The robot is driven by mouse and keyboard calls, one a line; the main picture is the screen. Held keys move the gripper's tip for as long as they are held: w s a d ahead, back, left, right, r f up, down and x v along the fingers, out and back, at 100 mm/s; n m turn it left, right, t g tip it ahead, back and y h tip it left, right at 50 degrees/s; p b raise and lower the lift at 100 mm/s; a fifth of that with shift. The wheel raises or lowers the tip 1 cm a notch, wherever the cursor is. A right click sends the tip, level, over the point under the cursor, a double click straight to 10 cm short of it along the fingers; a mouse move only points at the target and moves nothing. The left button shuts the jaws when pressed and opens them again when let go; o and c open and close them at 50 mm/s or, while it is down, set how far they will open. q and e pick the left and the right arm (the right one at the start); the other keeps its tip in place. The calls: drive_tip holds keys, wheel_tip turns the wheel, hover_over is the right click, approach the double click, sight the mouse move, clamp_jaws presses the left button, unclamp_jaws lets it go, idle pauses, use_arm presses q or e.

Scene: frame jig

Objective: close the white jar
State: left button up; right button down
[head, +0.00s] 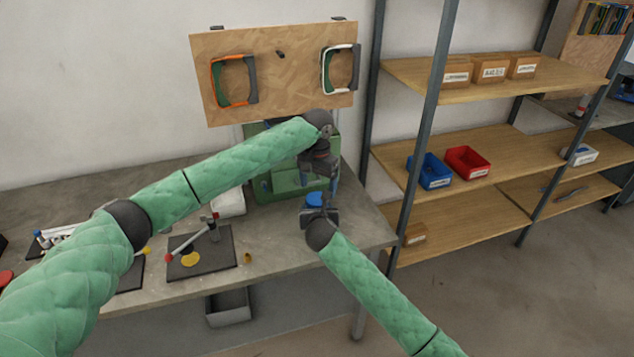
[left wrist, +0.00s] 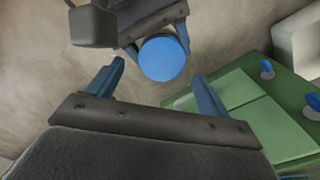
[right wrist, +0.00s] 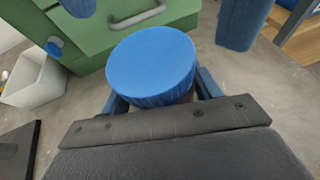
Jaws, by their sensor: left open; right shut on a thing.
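A blue lid (head: 314,199) sits upright over the bench; its round top also shows in the left wrist view (left wrist: 164,58) and, with its ribbed side, in the right wrist view (right wrist: 152,65). The white jar's body is hidden beneath the lid, so I cannot see how the lid is seated. My right gripper (head: 319,212) is shut, its fingers on both sides just below the lid, around the jar. My left gripper (left wrist: 157,85) is open and empty above the lid, its fingers apart and not touching it.
A green drawer cabinet (head: 265,187) stands right behind the jar, with a white bin (right wrist: 38,80) beside it. A dark mat (head: 215,262) with a tool and a yellow disc lies left. A pegboard (head: 285,75) hangs above; shelving (head: 440,200) stands right.

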sight(317, 198)
use_arm(q)
drive_tip(key=shift+w+d+r+n, duration=0.1)
drive_tip(key=shift+d+r+n, duration=0.1)
drive_tip(key=shift+r, duration=0.4)
drive_tip(key=shift+w+d+r+n, duration=0.1)
drive_tip(key=shift+d+r+n, duration=0.1)
drive_tip(key=shift+r, duration=0.4)
drive_tip(key=shift+r+n, duration=0.4)
drive_tip(key=shift+n, duration=0.2)
drive_tip(key=shift+a+r+n, duration=0.2)
drive_tip(key=shift+n, duration=0.3)
drive_tip(key=shift+s+a+n, duration=0.1)
drive_tip(key=shift+a+n, duration=0.05)
drive_tip(key=shift+n, duration=0.55)
drive_tip(key=shift+a+n, duration=0.15)
drive_tip(key=shift+n, duration=0.55)
drive_tip(key=shift+f, duration=4)
